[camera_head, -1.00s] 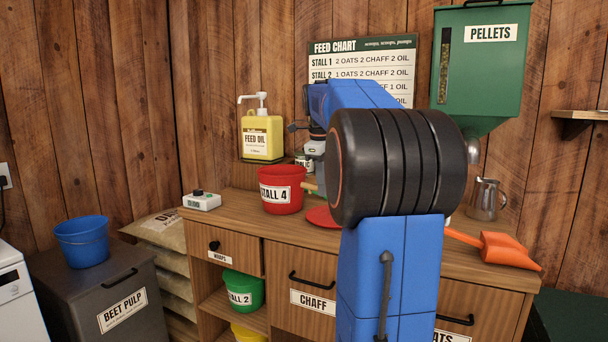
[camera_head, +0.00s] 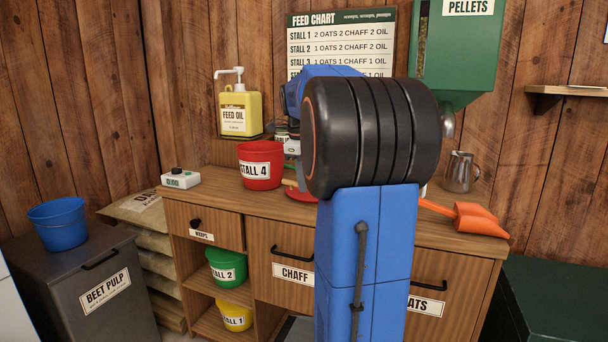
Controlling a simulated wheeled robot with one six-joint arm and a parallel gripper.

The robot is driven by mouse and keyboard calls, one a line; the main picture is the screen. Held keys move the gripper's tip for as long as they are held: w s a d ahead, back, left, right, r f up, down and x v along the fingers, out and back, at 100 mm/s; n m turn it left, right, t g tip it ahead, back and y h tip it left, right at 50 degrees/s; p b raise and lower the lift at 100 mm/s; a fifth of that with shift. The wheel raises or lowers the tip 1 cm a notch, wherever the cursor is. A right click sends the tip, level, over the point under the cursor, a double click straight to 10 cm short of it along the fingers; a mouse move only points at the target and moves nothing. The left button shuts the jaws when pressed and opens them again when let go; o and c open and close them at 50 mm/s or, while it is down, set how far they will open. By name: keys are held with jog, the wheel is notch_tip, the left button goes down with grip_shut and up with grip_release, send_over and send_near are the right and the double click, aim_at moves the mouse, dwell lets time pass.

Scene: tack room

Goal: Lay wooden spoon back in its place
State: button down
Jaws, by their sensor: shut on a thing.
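My gripper (camera_head: 292,149) is mostly hidden behind the thick black joint of my own arm; only its grey part shows, just right of the red STALL 4 bucket. A short tan piece of the wooden spoon (camera_head: 289,184) shows below it, beside the bucket. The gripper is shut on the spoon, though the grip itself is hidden. The spoon is low over or at a flat red disc (camera_head: 303,196) on the counter; I cannot tell if they touch. The rest of the spoon is hidden.
The red bucket (camera_head: 260,165) stands close left of the spoon. A yellow feed oil jug (camera_head: 240,113) stands behind, a white timer (camera_head: 180,179) at the left end. An orange scoop (camera_head: 474,217) and metal jug (camera_head: 460,172) are at the right. The counter (camera_head: 215,193) left of the bucket is clear.

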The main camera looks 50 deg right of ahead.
jog(key=shift+f, duration=2.5)
jog(key=c, duration=1.7)
grip_release()
jog(key=shift+o, duration=0.2)
jog(key=s+a+r, duration=0.1)
jog(key=a+r, duration=0.2)
jog(key=r, duration=1.4)
jog(key=shift+r, duration=0.1)
notch_tip(320, 180, up, 8)
jog(key=shift+s+a, duration=0.1)
jog(key=shift+a, duration=0.05)
